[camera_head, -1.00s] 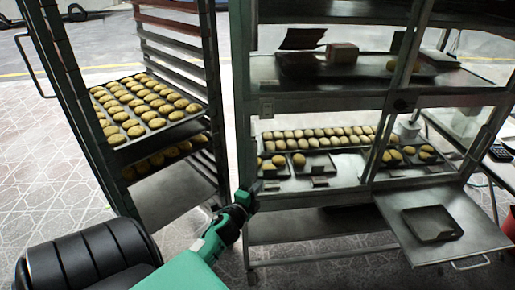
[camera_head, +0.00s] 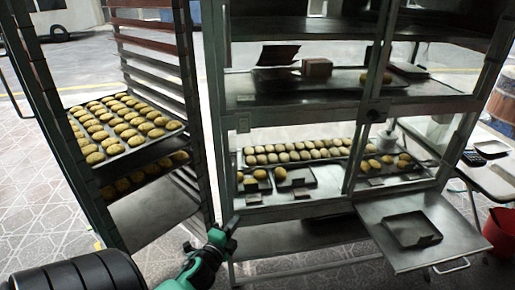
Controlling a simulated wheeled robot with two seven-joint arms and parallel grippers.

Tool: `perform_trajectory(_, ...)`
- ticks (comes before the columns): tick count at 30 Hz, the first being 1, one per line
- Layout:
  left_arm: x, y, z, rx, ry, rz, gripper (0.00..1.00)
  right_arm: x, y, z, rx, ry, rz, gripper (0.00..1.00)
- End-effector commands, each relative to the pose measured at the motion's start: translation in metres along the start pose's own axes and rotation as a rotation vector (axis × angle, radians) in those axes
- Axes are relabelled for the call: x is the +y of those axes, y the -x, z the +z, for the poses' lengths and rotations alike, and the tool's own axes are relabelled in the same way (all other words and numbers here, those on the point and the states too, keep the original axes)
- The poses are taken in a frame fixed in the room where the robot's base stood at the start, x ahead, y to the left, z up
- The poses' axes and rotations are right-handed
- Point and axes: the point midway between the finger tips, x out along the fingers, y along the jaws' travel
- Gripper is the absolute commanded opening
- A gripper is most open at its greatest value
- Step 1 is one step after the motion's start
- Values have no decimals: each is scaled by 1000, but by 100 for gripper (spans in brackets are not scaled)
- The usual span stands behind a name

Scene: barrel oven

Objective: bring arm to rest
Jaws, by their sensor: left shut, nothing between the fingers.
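My left arm comes in from the bottom left, and its green and dark left gripper (camera_head: 231,224) is in the camera head view. The gripper is shut with nothing in it. It is in front of the lower left corner of the glass-fronted metal cabinet (camera_head: 300,209), near its front post; I cannot tell whether they touch. My right gripper is not in the view.
A tall rack (camera_head: 190,90) with trays of several buns (camera_head: 120,125) stands at the left. The cabinet holds rolls (camera_head: 300,152) and small trays. A lowered shelf (camera_head: 445,235) with a dark tray (camera_head: 411,230) juts out at the right. A red bin (camera_head: 501,232) stands at the right edge.

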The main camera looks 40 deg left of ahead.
Motion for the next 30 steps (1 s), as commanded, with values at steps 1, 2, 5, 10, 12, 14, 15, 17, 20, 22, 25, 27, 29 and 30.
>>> perform_trajectory(1, 0, 1, 0, 0, 0, 0, 0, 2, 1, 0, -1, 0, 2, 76)
perform_trajectory(2, 0, 1, 0, 0, 0, -1, 0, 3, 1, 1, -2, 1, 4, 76)
perform_trajectory(5, 0, 1, 0, 0, 0, -1, 0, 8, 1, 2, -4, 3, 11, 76)
perform_trajectory(10, 14, 2, -3, -14, 52, 37, 0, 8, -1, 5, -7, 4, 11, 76)
perform_trajectory(12, 40, 5, -8, -45, 139, 106, 0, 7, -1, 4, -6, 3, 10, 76)
perform_trajectory(14, 72, 11, -16, -84, 247, 194, 0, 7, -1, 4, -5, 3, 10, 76)
perform_trajectory(15, 97, 17, -24, -117, 327, 265, 0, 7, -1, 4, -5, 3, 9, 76)
perform_trajectory(17, 138, 32, -37, -176, 448, 384, 0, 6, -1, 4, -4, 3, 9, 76)
perform_trajectory(20, 202, 65, -66, -283, 627, 590, 0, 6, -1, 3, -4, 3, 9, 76)
perform_trajectory(22, 239, 93, -86, -360, 722, 724, 0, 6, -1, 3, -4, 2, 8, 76)
perform_trajectory(25, 280, 133, -111, -462, 816, 893, 0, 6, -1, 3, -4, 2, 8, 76)
perform_trajectory(27, 302, 160, -128, -529, 862, 995, 0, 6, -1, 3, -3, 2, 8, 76)
perform_trajectory(29, 316, 183, -140, -582, 891, 1074, 0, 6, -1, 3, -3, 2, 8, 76)
perform_trajectory(30, 325, 197, -147, -617, 906, 1124, 0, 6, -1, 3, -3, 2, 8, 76)
